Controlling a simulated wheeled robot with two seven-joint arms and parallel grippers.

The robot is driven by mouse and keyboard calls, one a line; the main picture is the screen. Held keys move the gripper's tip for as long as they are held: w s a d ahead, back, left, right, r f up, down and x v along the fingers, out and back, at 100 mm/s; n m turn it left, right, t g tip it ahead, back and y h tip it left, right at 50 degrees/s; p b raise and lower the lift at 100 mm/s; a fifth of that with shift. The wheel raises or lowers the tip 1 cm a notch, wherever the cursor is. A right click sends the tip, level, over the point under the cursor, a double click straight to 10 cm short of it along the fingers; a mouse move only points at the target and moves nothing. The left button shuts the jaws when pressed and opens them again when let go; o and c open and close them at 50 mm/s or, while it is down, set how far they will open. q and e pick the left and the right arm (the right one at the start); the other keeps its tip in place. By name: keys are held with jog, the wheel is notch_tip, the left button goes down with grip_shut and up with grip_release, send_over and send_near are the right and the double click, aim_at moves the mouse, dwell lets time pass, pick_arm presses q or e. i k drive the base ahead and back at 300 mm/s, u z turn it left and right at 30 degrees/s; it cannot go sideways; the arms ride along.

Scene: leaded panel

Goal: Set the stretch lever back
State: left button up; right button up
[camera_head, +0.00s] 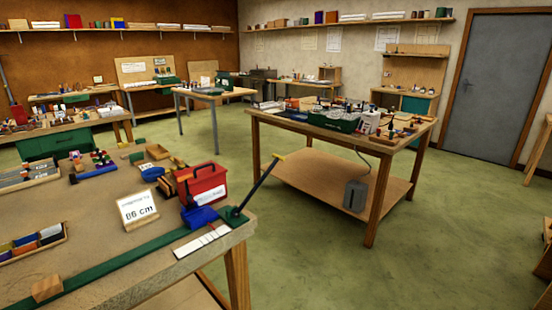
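The stretch lever (259,185) is a dark rod with a yellow tip. It rises from a green base (235,217) at the right corner of the near bench (100,220) and tilts up to the right, its tip out past the bench edge. A blue block (199,216) sits beside the base. A long green strip (120,260) runs along the bench's front, with a white marked strip (203,240) near its right end. Neither of my grippers is in view.
A red box (202,185) with a dark handle stands behind the blue block. A white sign reading "86 cm" (138,209) stands left of it. A wooden block (46,288) lies on the green strip. Another loaded table (400,148) stands behind right; green floor (430,245) is open at right.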

aim_at(236, 214)
jog(key=z, duration=0.2)
jog(key=i, duration=0.6)
jog(key=z, duration=0.6)
